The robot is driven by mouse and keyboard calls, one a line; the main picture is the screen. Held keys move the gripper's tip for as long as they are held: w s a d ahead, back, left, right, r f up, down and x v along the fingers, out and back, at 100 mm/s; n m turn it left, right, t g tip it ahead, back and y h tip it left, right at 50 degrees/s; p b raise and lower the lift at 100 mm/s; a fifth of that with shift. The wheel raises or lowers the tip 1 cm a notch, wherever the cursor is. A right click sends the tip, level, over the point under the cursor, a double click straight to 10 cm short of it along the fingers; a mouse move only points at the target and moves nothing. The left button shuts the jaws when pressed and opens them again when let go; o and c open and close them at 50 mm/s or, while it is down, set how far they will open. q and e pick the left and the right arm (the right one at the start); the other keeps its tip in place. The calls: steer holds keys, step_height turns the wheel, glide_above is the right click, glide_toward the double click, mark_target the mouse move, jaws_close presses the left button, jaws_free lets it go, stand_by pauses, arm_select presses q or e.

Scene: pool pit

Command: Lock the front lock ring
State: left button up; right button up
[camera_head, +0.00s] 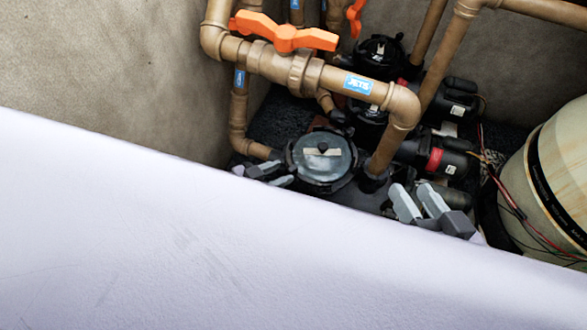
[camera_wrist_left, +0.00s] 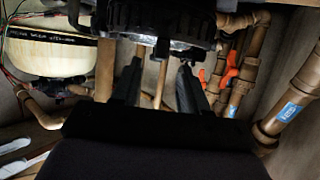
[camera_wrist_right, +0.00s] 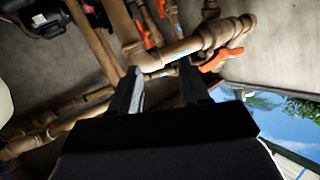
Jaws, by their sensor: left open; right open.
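The front lock ring (camera_head: 292,157) is a black ring around the greyish see-through lid (camera_head: 325,158) of the nearest pump. My left gripper (camera_head: 266,171) is at the ring's left side, partly hidden by the pale ledge. In the left wrist view, a black ribbed round part (camera_wrist_left: 165,15) fills the top, with a small tab pointing down between the open fingertips (camera_wrist_left: 158,66). I cannot tell whether they touch it. My right gripper (camera_head: 420,203) is open and empty, right of the ring and apart from it. Its open fingers (camera_wrist_right: 160,72) also show in the right wrist view.
A pale ledge (camera_head: 180,245) covers the foreground. Brown pipes (camera_head: 345,80) with an orange valve handle (camera_head: 284,35) pass above and behind the lid. More black pumps (camera_head: 380,55) stand behind. A beige tank (camera_head: 555,180) and loose wires are at right.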

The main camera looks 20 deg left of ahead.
mark_target(292, 168)
arm_select(q)
steer(key=b+x, duration=0.2)
steer(key=x, duration=0.2)
steer(key=shift+f, duration=0.1)
steer(key=shift+w+d+f, duration=0.15)
steer(key=shift+w+d, duration=0.3)
steer(key=shift+w, duration=0.1)
arm_select(e)
steer(key=shift+s+d+n+t+h, duration=0.2)
steer(key=shift+d+t, duration=0.1)
steer(key=shift+d, duration=0.15)
steer(key=shift+s+d+n+t+h, duration=0.1)
steer(key=shift+d+n+t, duration=0.1)
steer(key=shift+d+t, duration=0.15)
arm_select(q)
jaws_close()
